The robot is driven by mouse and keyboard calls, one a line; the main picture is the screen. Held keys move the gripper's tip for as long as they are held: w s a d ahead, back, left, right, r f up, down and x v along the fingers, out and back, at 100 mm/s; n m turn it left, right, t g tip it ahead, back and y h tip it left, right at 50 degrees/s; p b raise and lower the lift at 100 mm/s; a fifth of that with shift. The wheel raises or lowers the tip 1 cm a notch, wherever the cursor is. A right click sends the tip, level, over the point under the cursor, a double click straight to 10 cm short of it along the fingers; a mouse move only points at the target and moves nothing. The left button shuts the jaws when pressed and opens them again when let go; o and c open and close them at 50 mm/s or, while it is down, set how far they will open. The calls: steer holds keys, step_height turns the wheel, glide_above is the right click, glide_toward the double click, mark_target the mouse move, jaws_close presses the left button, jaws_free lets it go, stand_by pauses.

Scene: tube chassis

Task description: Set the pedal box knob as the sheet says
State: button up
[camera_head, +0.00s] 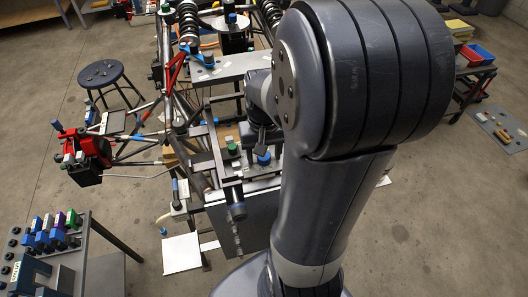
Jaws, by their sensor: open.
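My gripper (264,140) points down over the middle of the tube chassis, partly hidden behind my own arm. Its small dark jaws look open, just above a blue knob (263,158); I cannot tell whether they touch it. A green knob (233,149) is to the left of the blue one. I cannot tell for sure which of these is the pedal box knob, and its setting is too small to read. A white sheet-like panel (181,253) is low at the left of the chassis; no writing on it is legible from here.
The tube chassis (190,138) has bars and red parts sticking out left. A round stool (101,74) stands at the upper left. A bench with coloured blocks (50,232) is at the lower left. A rack with bins (479,54) is at the right. Floor at the lower right is clear.

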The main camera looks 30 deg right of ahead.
step_height(320, 180, up, 11)
stand_by(0.6)
steer(key=shift+f, duration=0.15)
step_height(320, 180, down, 10)
steer(key=shift+f, duration=0.45)
stand_by(0.4)
steer(key=shift+r, duration=0.15)
